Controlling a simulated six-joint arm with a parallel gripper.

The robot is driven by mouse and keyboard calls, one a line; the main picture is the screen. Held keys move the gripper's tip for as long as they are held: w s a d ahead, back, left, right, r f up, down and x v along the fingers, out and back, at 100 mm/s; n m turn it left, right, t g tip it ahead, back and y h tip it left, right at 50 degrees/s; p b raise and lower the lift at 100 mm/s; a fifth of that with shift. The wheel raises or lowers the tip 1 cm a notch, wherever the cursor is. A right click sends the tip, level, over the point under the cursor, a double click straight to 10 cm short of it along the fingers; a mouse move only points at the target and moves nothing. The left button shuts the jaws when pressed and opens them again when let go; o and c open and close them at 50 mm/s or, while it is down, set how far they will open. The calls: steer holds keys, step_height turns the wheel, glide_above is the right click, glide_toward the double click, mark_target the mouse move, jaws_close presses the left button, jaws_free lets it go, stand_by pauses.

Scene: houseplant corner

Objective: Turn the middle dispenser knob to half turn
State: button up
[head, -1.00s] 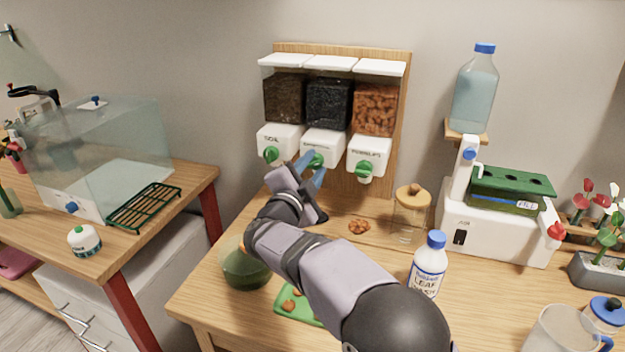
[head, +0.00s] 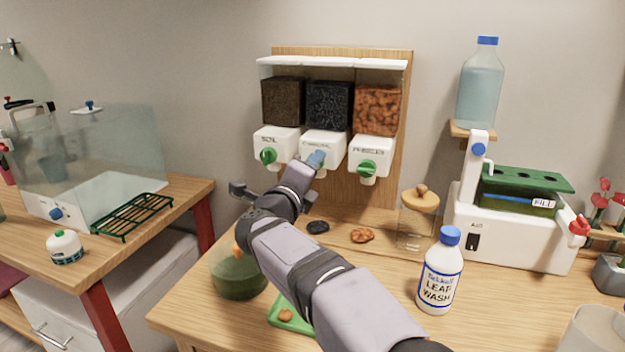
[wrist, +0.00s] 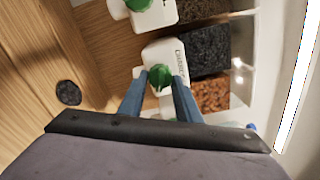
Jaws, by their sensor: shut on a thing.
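The dispenser rack hangs on a wooden board (head: 400,80) on the wall. Its middle dispenser (head: 322,143) holds black granules and has a white, partly covered label. The middle green knob (wrist: 160,76) sits between my blue fingertips in the wrist view. My gripper (head: 316,160) is shut on this knob, and the wrist picture is rolled well over to one side. In the head view my fingers mostly hide the knob, so its exact angle is hard to tell. The left knob (head: 268,156) and right knob (head: 367,167) are green and untouched.
On the table below are a dark pile (head: 318,227), an orange-brown pile (head: 362,235) and a corked jar (head: 416,222). A leaf wash bottle (head: 440,272) stands right of my arm. A green round vessel (head: 238,275) and green tray (head: 287,316) lie close to it.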

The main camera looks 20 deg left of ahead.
steer(key=m+b, duration=0.2)
steer(key=m, duration=0.2)
steer(key=m+b, duration=0.3)
steer(key=m, duration=0.1)
steer(key=m+b, duration=0.3)
steer(key=m, duration=0.2)
steer(key=shift+a+f, duration=0.2)
steer(key=shift+f, duration=0.1)
stand_by(0.3)
steer(key=o, duration=1)
steer(key=shift+r, duration=0.1)
steer(key=shift+s, duration=0.1)
steer(key=shift+s+b, duration=1.2)
steer(key=shift+s, duration=2.35)
